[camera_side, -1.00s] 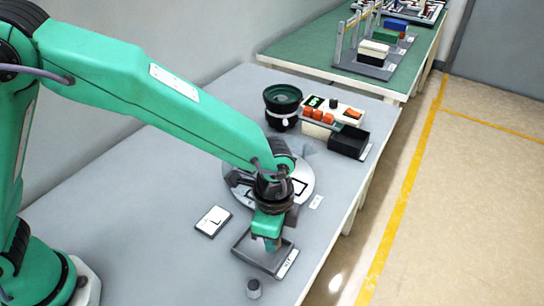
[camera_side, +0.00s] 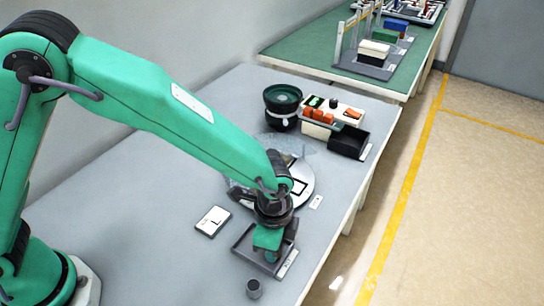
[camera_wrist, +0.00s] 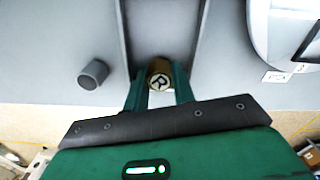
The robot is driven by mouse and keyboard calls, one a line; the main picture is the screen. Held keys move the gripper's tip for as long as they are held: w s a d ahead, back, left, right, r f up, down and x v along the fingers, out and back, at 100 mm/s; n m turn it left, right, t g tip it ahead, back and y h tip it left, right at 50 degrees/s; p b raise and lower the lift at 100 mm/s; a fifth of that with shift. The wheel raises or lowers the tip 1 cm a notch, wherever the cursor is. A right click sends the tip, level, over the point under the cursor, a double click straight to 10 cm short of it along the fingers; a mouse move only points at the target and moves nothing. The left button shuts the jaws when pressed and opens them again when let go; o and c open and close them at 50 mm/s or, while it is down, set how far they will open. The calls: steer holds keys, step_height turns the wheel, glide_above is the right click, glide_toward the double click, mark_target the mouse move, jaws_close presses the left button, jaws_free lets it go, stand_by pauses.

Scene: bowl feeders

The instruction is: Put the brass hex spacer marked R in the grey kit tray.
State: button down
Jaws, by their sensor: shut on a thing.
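The brass hex spacer (camera_wrist: 159,77) shows its end marked R to the wrist camera, between my green fingertips. My gripper (camera_wrist: 159,86) is shut on it. In the side view my gripper (camera_side: 271,255) is low over the grey kit tray (camera_side: 247,258), with its fingertips inside the tray's outline. The tray floor (camera_wrist: 160,25) lies beneath the spacer in the wrist view. The spacer is hidden in the side view. I cannot tell whether it touches the tray floor.
A dark grey cylinder (camera_side: 254,289) stands beside the tray near the table's front edge. A card marked L (camera_side: 213,221) lies to the left. A round plate (camera_side: 304,186) is behind my gripper. A bowl feeder (camera_side: 283,108) and black bin (camera_side: 349,142) stand farther back.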

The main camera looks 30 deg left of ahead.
steer(key=shift+f, duration=0.1)
steer(key=c, duration=1.2)
jaws_free()
steer(key=shift+o, duration=0.2)
step_height(320, 180, up, 12)
steer(key=shift+r, duration=0.2)
steer(key=shift+a, duration=0.1)
